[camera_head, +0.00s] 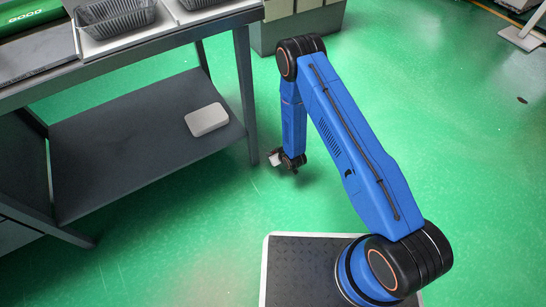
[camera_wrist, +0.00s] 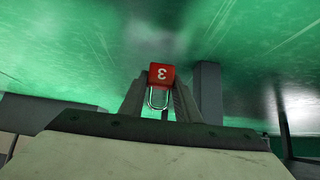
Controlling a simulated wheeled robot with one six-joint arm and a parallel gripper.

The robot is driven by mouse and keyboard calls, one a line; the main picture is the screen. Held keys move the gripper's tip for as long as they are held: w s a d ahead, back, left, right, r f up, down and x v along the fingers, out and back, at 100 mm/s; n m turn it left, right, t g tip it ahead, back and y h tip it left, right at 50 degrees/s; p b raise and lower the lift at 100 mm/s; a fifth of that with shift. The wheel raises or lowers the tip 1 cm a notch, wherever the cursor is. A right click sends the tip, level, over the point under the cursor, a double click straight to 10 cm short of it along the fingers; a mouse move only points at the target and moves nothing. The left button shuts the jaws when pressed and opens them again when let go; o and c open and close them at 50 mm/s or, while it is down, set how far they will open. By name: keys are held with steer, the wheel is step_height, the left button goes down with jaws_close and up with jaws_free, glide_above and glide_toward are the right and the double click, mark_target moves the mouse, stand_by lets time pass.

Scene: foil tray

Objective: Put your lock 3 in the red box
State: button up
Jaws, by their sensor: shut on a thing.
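Lock 3 (camera_wrist: 161,74) is a small red padlock with a white 3 on its face, upside down in the wrist view, and a silver shackle. My gripper (camera_wrist: 159,102) is shut on it, with a dark finger on either side of the shackle. In the head view my gripper (camera_head: 277,158) hangs low at the end of the blue arm, right of the table's front leg. The lock cannot be made out in the head view. No red box is in sight in either view.
A dark table (camera_head: 160,47) stands at the left, with foil trays (camera_head: 118,20) on top. Its lower shelf (camera_head: 130,150) holds a pale flat box (camera_head: 207,119). A grey-green cabinet (camera_head: 300,28) stands behind. The green floor (camera_head: 470,150) at the right is largely clear.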

steer(key=shift+f, duration=1.7)
steer(key=shift+f, duration=0.15)
steer(key=o, duration=1.1)
steer(key=shift+c, duration=0.2)
